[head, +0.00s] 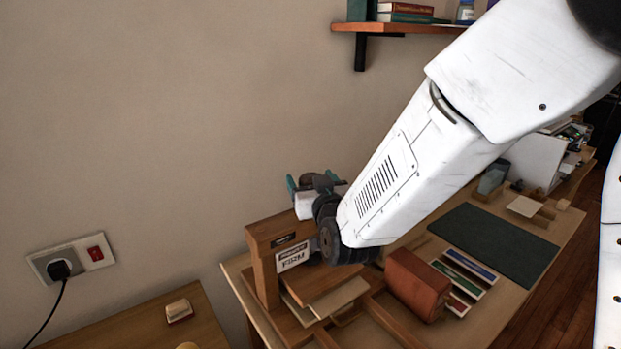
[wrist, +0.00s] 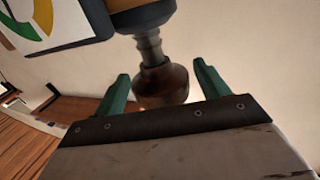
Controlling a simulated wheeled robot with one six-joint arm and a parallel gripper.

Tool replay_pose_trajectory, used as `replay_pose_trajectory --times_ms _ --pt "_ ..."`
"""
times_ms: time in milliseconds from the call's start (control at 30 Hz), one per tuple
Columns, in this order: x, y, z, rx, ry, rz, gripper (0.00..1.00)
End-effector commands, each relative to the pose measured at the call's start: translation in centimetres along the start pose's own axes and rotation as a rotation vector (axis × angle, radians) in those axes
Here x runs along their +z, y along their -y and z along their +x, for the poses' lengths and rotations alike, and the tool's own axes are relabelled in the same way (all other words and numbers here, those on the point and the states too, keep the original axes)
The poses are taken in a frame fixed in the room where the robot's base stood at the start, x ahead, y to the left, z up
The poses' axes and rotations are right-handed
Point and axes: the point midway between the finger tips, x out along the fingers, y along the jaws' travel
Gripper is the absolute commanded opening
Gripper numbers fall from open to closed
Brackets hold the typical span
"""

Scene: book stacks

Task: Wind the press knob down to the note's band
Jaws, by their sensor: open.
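The wooden press (head: 262,262) stands on the table in the head view. A white note reading FIRM (head: 293,257) is on its front, under a small dark plate. The dark brown press knob (head: 309,180) is partly hidden by my wrist. In the wrist view the rounded knob (wrist: 160,86) sits on a grey screw shaft (wrist: 149,44). My gripper (wrist: 162,70) has its teal fingers open, one on each side of the knob, with visible gaps. It also shows in the head view (head: 312,182) above the press. Part of a coloured dial (wrist: 32,22) shows at upper left in the wrist view.
A red-brown block (head: 417,284) and several coloured strips (head: 464,273) lie right of the press. A dark green mat (head: 495,243) lies beyond them. A wall socket (head: 70,260) with a plugged cord is at left. A shelf (head: 395,29) hangs above.

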Motion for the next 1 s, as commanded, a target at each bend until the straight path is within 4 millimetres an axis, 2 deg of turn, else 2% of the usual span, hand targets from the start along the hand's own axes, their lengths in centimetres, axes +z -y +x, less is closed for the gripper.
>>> replay_pose_trajectory --times_ms 200,400,800,1000 --pt "0.0 0.0 -3.9 -0.002 -0.001 0.000 0.74" --pt "-0.1 0.0 -6.0 0.000 -0.001 0.001 0.74" --pt "-0.1 -0.2 -6.2 0.001 0.006 0.002 0.74" --pt "-0.3 -2.2 -6.7 -0.002 0.141 0.026 0.74"
